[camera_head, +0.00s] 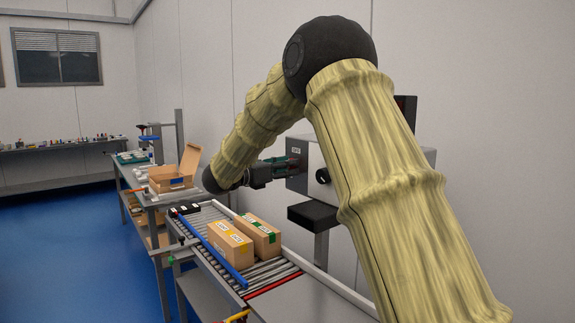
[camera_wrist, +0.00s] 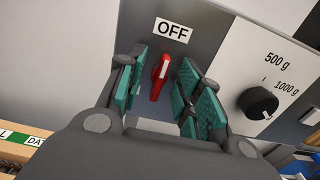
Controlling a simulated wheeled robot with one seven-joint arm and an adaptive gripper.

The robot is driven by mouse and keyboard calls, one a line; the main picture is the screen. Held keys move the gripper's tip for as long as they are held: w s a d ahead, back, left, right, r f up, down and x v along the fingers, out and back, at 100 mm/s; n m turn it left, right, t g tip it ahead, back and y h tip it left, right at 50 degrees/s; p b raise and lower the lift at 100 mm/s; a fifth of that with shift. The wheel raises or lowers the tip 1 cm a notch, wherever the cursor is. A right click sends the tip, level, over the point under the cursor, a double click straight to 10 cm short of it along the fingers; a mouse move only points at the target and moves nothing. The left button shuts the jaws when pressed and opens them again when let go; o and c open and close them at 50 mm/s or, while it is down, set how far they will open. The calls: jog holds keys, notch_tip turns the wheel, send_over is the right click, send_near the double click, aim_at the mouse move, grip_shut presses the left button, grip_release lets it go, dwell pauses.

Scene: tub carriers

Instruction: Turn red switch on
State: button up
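The red switch (camera_wrist: 160,76) is a small lever on a dark grey panel in the wrist view. It stands nearly upright, its top leaning slightly right, below a white label (camera_wrist: 173,29) reading OFF. My gripper (camera_wrist: 160,85) is open, with its green-padded fingers on either side of the switch and gaps showing between pads and lever. In the head view my gripper (camera_head: 282,168) reaches the left end of the grey machine box (camera_head: 320,160). The switch itself cannot be made out there.
A black knob (camera_wrist: 258,103) marked 500 g and 1000 g sits right of the switch. In the head view, two cardboard boxes (camera_head: 231,243) stand on a roller conveyor (camera_head: 272,274) below my arm. An open carton (camera_head: 172,181) stands on the table behind.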

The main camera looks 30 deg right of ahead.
jog(key=shift+d, duration=0.3)
jog(key=shift+c, duration=0.4)
grip_shut()
jog(key=shift+n+b, duration=0.7)
jog(key=shift+w+n+b, duration=0.15)
jog(key=shift+n+b, duration=0.15)
jog(key=shift+n, duration=3.7)
jog(key=shift+w+n+b, duration=0.1)
jog(key=shift+n+b, duration=0.15)
jog(key=shift+n, duration=4.15)
